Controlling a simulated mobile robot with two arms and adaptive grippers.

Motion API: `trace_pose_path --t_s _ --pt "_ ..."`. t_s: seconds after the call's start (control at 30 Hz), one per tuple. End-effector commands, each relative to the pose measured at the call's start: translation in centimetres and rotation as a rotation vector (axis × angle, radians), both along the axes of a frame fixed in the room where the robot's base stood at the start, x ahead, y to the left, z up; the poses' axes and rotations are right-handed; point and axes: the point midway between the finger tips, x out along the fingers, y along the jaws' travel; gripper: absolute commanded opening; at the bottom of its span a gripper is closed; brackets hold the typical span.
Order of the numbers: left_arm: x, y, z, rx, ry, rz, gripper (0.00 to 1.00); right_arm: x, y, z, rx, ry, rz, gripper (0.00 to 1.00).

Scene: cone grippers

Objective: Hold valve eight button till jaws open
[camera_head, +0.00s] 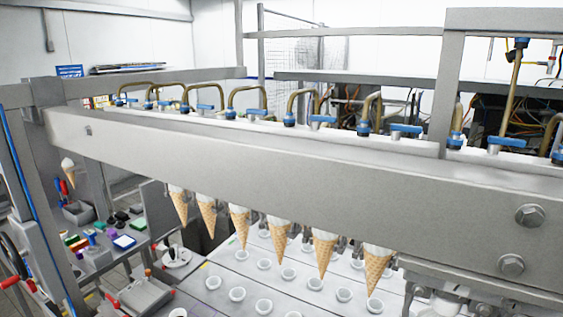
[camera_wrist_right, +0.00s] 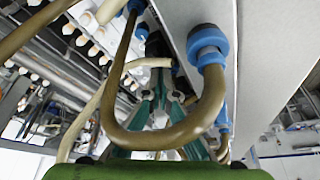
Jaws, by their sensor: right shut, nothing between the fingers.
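A row of valves with blue handles, such as one (camera_head: 405,129), runs along the top of a long grey beam (camera_head: 300,160) in the head view. Several cones, such as one (camera_head: 377,268), hang tip down below the beam in small grippers. My right gripper (camera_wrist_right: 163,88), with teal fingers, shows in the right wrist view. It is shut and empty, behind a bent brown hose (camera_wrist_right: 185,128) close to the camera. A blue hose fitting (camera_wrist_right: 208,45) is beside it on a pale beam. I cannot tell which part is the valve eight button. My left gripper is out of view.
White cups (camera_head: 237,294) stand in rows on the surface below the cones. A side table (camera_head: 140,245) with small coloured items is at the left. Brown hoses arch over the beam, and a metal frame rises at the right.

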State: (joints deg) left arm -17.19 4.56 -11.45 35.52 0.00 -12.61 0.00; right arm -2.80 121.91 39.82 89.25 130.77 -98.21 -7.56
Motion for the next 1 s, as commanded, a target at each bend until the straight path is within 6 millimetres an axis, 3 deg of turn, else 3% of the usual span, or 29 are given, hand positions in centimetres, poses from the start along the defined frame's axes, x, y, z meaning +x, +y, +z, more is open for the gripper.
trace_pose_path --t_s 0.7,1.0 --pt "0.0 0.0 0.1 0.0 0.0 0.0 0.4 0.0 0.1 4.4 0.001 -0.001 -0.001 0.0" --pt "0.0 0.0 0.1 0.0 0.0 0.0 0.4 0.0 0.1 4.9 0.001 -0.001 0.001 0.0"
